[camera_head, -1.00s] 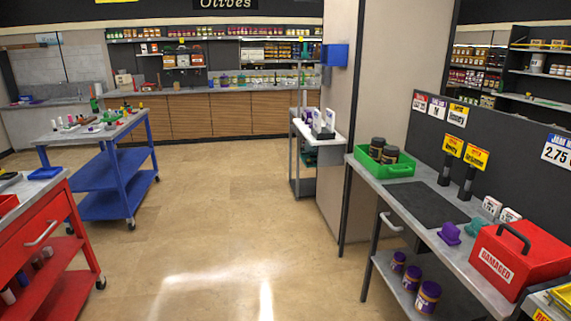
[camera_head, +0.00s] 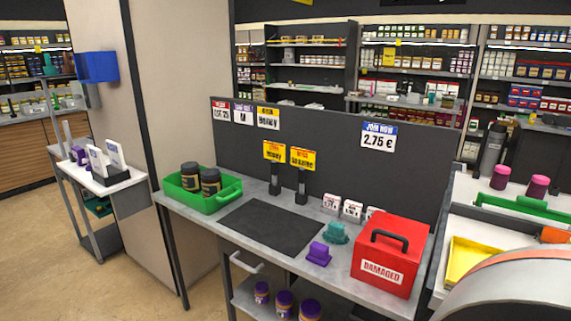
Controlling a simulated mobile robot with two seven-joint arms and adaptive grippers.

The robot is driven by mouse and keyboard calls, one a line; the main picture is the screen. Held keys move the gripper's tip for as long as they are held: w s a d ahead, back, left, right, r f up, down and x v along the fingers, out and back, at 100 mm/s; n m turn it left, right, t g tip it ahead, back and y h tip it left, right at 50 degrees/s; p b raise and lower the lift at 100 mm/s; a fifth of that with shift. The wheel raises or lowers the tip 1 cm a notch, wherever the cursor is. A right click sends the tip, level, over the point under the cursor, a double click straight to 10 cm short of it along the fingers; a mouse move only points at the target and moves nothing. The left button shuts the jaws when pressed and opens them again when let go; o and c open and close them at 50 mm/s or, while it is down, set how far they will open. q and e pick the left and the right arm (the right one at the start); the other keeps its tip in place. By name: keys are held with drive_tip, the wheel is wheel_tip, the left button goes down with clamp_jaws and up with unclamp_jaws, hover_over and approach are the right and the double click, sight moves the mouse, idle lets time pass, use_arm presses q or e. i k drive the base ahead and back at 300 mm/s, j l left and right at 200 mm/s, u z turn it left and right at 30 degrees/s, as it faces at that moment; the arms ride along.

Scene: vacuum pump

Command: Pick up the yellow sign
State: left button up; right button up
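A third yellow sign (camera_head: 268,118) hangs flat on the partition, beside a red-topped card and a purple-topped card. Neither of my grippers shows in this view.
On the counter (camera_head: 250,200) are a green bin (camera_head: 200,205) with two dark jars, a black mat (camera_head: 270,228), a purple item (camera_head: 318,253), a teal item (camera_head: 337,233), white price cards (camera_head: 352,210) and a red "DAMAGED" box (camera_head: 390,255). Floor is clear at lower left.

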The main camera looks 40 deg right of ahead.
sight(274, 152)
drive_tip(key=i+j+z, duration=0.1)
drive_tip(key=i+z, duration=0.15)
drive_tip(key=z, duration=0.15)
drive_tip(key=i+j+z, duration=0.15)
drive_tip(key=z, duration=0.2)
drive_tip(key=i+j+z, duration=0.25)
drive_tip(key=z, duration=0.15)
drive_tip(key=i+j+z, duration=0.15)
drive_tip(key=z, duration=0.2)
drive_tip(key=i+j+z, duration=0.15)
drive_tip(key=z, duration=0.25)
drive_tip(key=i+j+z, duration=0.1)
drive_tip(key=j+z, duration=0.25)
